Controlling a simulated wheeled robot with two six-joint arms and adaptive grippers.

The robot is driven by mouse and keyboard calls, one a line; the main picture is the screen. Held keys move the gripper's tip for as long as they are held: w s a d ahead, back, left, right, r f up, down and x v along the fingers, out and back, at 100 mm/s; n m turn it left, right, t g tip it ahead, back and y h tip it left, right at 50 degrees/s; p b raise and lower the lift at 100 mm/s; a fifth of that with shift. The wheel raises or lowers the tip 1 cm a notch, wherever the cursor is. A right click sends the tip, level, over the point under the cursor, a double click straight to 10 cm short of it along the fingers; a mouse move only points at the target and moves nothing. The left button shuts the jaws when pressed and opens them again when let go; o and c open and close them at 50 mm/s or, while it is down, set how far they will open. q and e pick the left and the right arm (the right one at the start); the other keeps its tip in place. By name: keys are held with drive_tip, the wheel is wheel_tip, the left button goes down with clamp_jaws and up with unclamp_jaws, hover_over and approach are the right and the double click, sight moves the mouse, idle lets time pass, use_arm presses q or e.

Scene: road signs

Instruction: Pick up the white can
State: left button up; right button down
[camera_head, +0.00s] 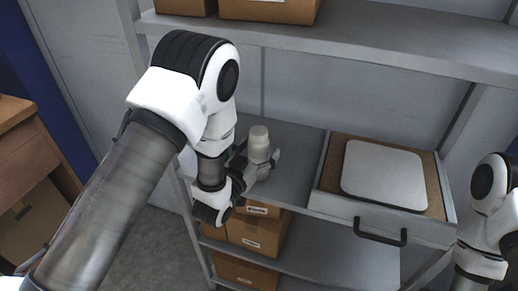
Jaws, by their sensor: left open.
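The white can (259,144) stands upright on the grey shelf, left of the tray. My left gripper (258,164) is at the can, with one finger to the left of it and the other to its right. The jaws are open, and I cannot tell whether either finger touches the can. The lower part of the can is partly hidden by the gripper. Part of my right arm shows at the right edge, but its gripper is out of the picture.
A grey tray (333,203) with a black handle (380,235) holds a white rounded-square plate (384,175). Cardboard boxes (258,232) sit on the lower shelves. An upper shelf (400,57) with boxes runs above. Free shelf surface lies between can and tray.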

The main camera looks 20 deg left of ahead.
use_arm(q)
drive_tip(key=c, duration=1.6)
clamp_jaws()
drive_tip(key=shift+r, duration=0.1)
